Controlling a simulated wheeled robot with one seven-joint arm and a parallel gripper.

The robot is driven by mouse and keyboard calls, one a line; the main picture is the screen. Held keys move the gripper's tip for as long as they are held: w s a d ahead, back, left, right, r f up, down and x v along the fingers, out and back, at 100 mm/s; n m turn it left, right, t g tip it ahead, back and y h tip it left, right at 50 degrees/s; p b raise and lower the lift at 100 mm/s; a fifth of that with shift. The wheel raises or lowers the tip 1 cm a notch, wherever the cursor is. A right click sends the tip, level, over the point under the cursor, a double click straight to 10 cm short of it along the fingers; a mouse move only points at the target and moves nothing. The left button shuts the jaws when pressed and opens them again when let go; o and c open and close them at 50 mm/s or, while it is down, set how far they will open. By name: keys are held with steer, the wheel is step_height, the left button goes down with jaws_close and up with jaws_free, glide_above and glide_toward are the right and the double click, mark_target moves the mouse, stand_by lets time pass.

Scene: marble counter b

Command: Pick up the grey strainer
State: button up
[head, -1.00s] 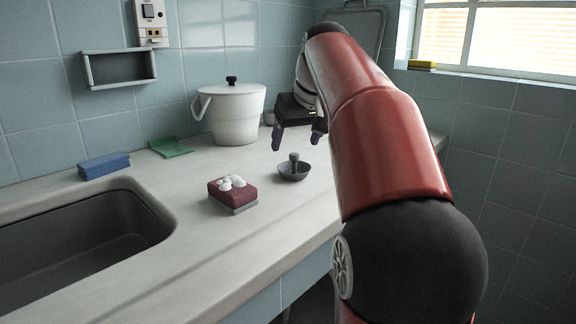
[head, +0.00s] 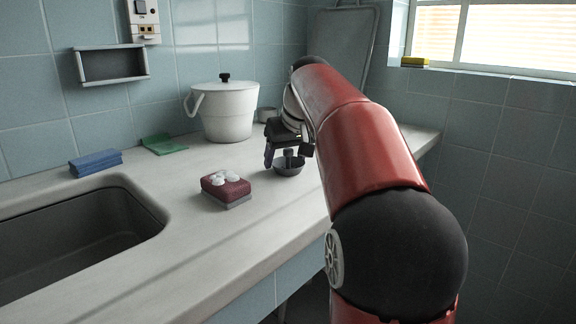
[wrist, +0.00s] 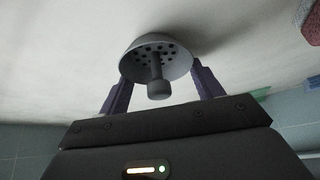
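The grey strainer (head: 289,168) is a small round bowl with a knob in its middle, standing on the counter right of the red sponge. In the wrist view the strainer (wrist: 157,62) shows its holes and its knob, between and just beyond the fingertips. My gripper (head: 288,157) is over the strainer in the head view, and its fingers partly cover it. In the wrist view my gripper (wrist: 158,80) has its two purple fingers apart, one on each side of the knob. I cannot tell whether they touch the bowl's rim.
A red sponge with white foam (head: 226,188) sits left of the strainer. A white lidded pot (head: 228,112) and a small grey bowl (head: 267,114) stand behind. A green cloth (head: 163,145), a blue sponge (head: 96,163) and the sink (head: 75,240) are to the left. The counter's front edge is near.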

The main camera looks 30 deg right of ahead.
steer(key=shift+c, duration=1)
